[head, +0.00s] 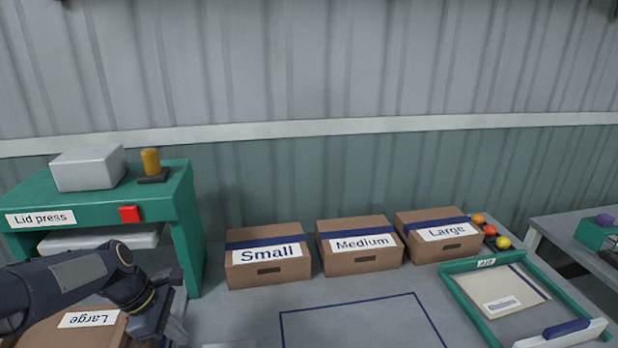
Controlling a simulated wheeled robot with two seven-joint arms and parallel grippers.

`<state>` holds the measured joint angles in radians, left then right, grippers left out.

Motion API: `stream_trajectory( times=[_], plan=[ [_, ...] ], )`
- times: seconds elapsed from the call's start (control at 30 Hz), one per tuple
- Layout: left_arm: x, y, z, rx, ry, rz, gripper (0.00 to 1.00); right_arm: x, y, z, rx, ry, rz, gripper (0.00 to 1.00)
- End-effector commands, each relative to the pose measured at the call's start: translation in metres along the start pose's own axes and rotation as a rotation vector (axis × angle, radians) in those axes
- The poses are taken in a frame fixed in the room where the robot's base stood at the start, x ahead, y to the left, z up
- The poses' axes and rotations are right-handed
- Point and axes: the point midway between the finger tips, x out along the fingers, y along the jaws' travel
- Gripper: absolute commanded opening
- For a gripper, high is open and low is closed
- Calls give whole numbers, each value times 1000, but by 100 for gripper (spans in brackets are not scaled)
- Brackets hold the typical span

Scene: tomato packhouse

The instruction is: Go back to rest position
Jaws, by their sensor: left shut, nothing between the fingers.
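My left arm comes in from the left edge. Its gripper (163,312) is at the lower left, pointing down, shut and empty. It is in front of the green lid press and beside a brown box labelled Large (50,333), which my arm partly covers. I cannot tell whether the gripper touches that box. My right gripper is not in view.
The lid press (187,235) has a red button (129,214). Closed boxes marked Small (268,268), Medium (361,261) and Large (441,243) stand in a row. A green-framed tray (476,309) is at right. The blue-outlined table area (360,325) is clear.

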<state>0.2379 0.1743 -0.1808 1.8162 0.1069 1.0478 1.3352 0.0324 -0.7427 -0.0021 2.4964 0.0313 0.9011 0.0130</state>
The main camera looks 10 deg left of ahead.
Motion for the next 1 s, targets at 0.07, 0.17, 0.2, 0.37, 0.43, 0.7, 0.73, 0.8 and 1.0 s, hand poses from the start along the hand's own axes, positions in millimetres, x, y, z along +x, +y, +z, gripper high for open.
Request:
stream_trajectory(
  times=[0.07, 0.17, 0.2, 0.37, 0.43, 0.7, 0.73, 0.8, 1.0],
  plan=[
    [-11, -13, 12, 115, -6, 31, 0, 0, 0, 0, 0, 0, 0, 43],
    [-28, -40, 33, 364, -6, 87, 0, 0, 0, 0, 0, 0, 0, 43],
    [-34, -54, 42, 484, -1, 115, 0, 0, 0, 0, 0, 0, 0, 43],
    [-44, -112, 70, 982, 55, 218, 0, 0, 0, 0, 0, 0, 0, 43],
    [-44, -135, 78, 1182, 94, 255, 0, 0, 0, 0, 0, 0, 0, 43],
    [-29, -186, 88, 1663, 232, 326, 0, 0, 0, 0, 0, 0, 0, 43],
    [-28, -188, 89, 1685, 239, 327, 0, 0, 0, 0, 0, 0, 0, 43],
    [-27, -190, 89, 1716, 249, 330, 0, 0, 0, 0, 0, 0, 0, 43],
    [-27, -191, 89, 1723, 250, 329, 0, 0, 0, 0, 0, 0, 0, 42]
  ],
)
